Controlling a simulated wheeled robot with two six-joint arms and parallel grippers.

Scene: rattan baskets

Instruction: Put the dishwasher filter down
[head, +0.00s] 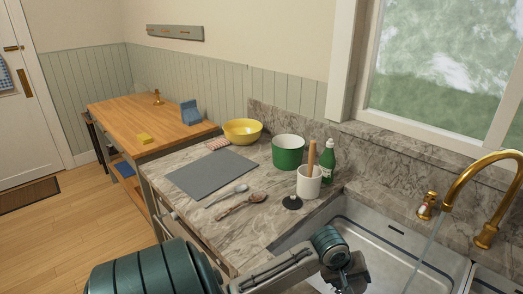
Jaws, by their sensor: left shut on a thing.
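My left gripper (347,274) comes in from the bottom of the head view and hangs over the sink basin, close to its front left side. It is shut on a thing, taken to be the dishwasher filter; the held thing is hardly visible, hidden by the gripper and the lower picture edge. My right gripper is not in view.
The marble counter (190,215) holds a grey mat (211,174), two spoons, a yellow bowl (243,131), a green pot (288,153), a white crock (309,184), a green bottle (328,163) and a black round item (292,203). A brass faucet (487,190) stands right. The counter's front left is clear.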

